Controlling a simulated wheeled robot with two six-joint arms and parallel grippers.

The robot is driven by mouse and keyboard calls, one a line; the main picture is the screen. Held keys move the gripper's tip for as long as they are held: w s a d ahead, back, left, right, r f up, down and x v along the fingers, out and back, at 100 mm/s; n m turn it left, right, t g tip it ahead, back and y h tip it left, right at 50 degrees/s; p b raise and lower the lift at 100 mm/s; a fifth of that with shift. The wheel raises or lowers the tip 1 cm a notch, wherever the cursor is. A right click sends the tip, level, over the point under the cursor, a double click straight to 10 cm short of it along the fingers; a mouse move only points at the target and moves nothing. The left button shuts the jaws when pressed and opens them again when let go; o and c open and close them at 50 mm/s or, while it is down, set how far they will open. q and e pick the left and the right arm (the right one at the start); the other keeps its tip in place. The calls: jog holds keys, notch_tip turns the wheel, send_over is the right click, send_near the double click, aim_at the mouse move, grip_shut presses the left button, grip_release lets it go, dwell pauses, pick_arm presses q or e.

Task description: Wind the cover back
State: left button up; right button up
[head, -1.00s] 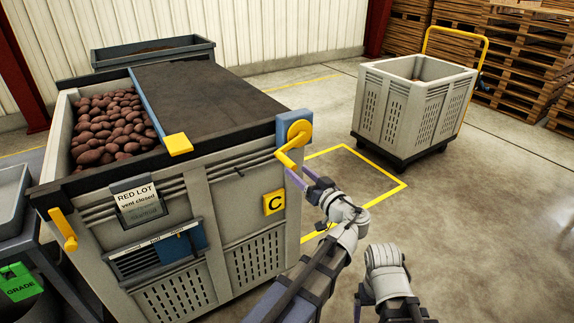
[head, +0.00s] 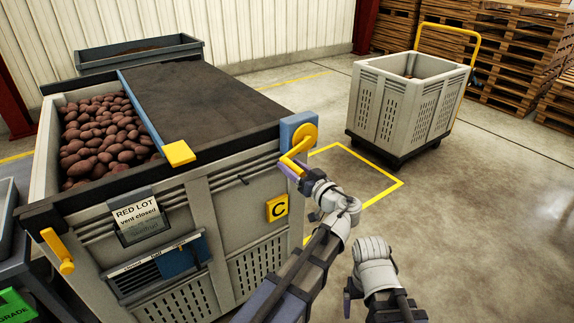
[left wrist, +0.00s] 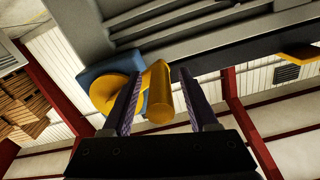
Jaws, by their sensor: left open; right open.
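The dark cover (head: 205,98) lies over the right part of the potato crate (head: 235,215). Its blue edge bar (head: 141,105) has a yellow tab (head: 179,153) at the near end. The left part is uncovered and shows red potatoes (head: 100,137). A yellow crank (head: 298,148) sits on a blue mount at the crate's near right corner. My left gripper (head: 290,172) is at the crank's handle, open. In the left wrist view the handle (left wrist: 158,98) stands between the spread fingers (left wrist: 163,105), nearer the left one. My right arm shows at lower right, but its fingers do not show.
A second grey crate (head: 405,105) on a dark dolly stands at back right, beyond a yellow floor outline (head: 385,200). Wooden pallets (head: 510,60) are stacked behind it. A grey bin (head: 140,55) is behind the cover. Floor at right is clear.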

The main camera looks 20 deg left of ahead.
pick_arm(q)
grip_shut()
dwell(0.4)
dwell(0.9)
